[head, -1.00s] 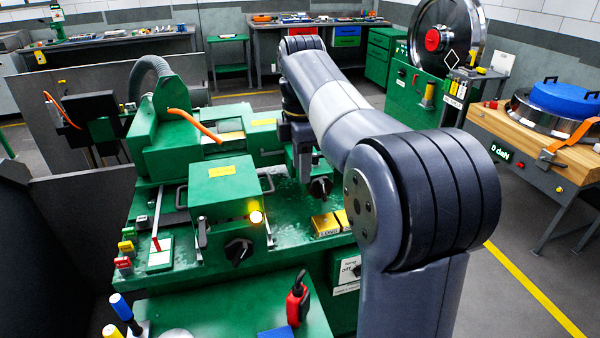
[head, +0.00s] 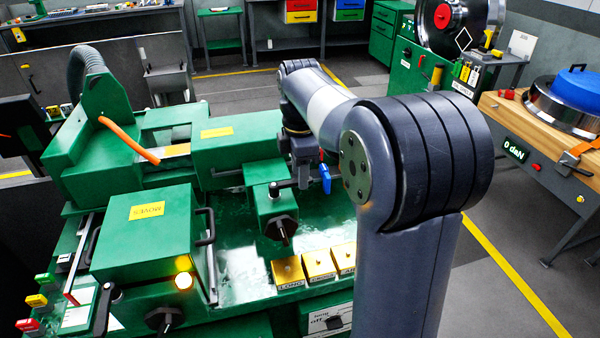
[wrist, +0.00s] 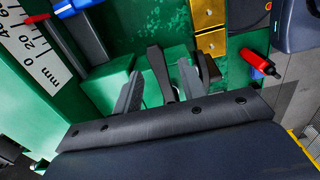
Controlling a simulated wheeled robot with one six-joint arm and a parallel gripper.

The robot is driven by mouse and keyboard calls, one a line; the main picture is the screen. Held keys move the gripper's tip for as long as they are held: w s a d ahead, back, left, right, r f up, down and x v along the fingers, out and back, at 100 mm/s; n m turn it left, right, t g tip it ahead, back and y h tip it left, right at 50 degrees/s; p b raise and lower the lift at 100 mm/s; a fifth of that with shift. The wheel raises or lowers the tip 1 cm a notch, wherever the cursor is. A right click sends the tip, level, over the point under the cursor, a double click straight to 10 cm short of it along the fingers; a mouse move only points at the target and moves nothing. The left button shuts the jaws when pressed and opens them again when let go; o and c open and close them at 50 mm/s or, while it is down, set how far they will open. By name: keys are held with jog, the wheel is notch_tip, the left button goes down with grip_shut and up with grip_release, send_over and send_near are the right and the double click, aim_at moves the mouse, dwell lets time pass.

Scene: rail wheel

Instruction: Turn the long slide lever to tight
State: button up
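In the wrist view a dark lever (wrist: 161,72) stands between the two grey fingers of my gripper (wrist: 158,88). The fingers are apart, with visible gaps to the lever on both sides, so my gripper is open around it. In the head view a small green block (head: 268,208) carries a dark lever (head: 290,183) on top and a black knob (head: 280,227) on its front. My arm hides most of the gripper there. I cannot read any tight marking.
Yellow blocks, one labelled LONG (head: 288,272), stand in front of the small green block. A larger green box (head: 145,230) with a lit yellow lamp (head: 183,281) is at left. A blue handle (head: 325,178) is beside my arm. A red handle (wrist: 260,63) and mm scale (wrist: 32,48) flank the gripper.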

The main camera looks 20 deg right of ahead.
jog(key=shift+f, duration=0.35)
jog(key=shift+c, duration=0.3)
grip_shut()
